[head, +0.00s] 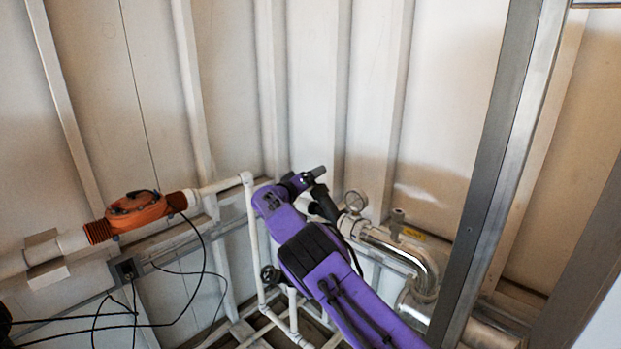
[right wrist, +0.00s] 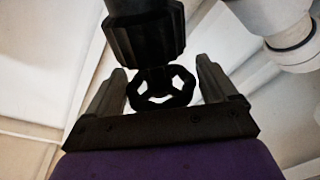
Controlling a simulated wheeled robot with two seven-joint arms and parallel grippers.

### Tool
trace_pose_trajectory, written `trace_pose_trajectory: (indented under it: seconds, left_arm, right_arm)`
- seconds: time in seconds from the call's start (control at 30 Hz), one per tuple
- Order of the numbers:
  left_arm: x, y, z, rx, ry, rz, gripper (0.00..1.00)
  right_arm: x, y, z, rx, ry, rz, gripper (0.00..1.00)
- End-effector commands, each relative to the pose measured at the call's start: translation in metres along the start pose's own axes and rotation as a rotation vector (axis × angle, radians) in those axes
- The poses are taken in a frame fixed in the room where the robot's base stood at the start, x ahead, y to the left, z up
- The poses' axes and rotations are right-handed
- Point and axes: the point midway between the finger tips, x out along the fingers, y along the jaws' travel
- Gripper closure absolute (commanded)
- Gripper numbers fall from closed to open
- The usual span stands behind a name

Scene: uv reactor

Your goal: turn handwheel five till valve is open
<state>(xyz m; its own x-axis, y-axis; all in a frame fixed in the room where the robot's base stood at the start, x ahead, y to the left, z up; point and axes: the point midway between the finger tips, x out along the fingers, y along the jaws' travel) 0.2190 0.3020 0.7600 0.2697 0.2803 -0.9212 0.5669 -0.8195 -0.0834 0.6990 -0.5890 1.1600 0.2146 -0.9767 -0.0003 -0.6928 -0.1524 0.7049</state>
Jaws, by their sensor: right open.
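In the right wrist view a small black handwheel (right wrist: 161,88) with open gaps in its rim sits between the two fingers of my right gripper (right wrist: 163,82). The fingers are apart, one on each side of the wheel. I cannot tell whether either touches it. A thick black ribbed fitting (right wrist: 145,38) stands just beyond the wheel. No number shows on it. In the head view my purple right arm reaches up from the lower right, with the right gripper (head: 311,182) at the piping; the wheel there is hidden or too small to make out. My left gripper is not in view.
Another black handwheel (head: 270,275) is on the white piping, left of my arm. An orange fitting (head: 136,212) and loose black cables are at left. A metal post (head: 500,170) rises at right.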

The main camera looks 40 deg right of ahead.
Motion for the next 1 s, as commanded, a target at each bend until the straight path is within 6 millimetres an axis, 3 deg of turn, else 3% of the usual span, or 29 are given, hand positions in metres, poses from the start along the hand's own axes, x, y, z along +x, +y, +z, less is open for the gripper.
trace_pose_trajectory:
  seconds: [0.07,0.2,0.47,1.0]
  left_arm:
    - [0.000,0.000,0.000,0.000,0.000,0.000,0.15]
    - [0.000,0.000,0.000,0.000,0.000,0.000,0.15]
    - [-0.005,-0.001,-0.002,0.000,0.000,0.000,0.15]
    - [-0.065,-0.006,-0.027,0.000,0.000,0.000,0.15]
  right_arm:
    - [0.000,0.000,0.000,0.000,0.000,0.000,0.14]
    - [0.000,0.000,0.000,0.000,0.000,0.000,0.51]
    - [0.000,0.002,-0.002,0.002,0.000,-0.016,0.51]
    - [0.000,0.005,-0.002,0.036,-0.005,-0.358,0.51]
